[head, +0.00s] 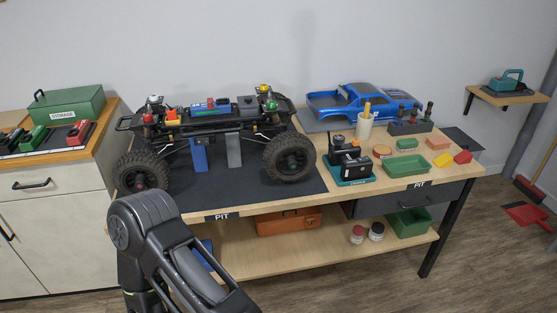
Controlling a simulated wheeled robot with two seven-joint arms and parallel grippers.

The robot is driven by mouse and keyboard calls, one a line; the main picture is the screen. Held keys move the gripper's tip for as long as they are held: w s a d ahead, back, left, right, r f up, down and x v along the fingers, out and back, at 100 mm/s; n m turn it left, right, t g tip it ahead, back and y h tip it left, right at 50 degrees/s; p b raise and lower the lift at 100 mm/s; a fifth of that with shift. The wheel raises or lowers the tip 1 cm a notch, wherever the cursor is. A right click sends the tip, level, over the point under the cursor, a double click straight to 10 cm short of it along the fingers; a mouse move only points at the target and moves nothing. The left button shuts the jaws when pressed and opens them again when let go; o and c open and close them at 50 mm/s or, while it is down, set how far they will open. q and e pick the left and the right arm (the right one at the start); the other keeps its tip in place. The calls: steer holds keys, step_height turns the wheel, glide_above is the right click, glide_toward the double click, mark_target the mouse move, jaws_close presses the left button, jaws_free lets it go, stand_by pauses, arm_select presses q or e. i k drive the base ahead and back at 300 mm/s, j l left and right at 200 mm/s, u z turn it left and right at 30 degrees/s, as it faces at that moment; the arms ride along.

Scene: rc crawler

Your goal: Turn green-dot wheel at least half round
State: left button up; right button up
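The RC crawler chassis (212,117) stands on the dark mat, propped on a blue post (199,154) and a grey post (233,151). Its near right wheel (290,157) has a dark hub with a faint greenish tint; I cannot make out a clear dot. Its near left wheel (143,172) shows a small reddish mark at the hub. The far wheels are mostly hidden. A green cap sits on the chassis above the right wheel. One of my arms crosses the bottom left, in front of the bench; its gripper is out of frame. My other arm does not show.
The wooden bench (340,195) also holds a blue truck body (362,103), a black tool on a green base (350,168), a green tray (407,165) and a screwdriver rack (411,127). A lower shelf (330,245) carries an orange box (289,221). A cabinet stands at left.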

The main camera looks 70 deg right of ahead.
mark_target(294, 167)
steer(key=z, duration=2.35)
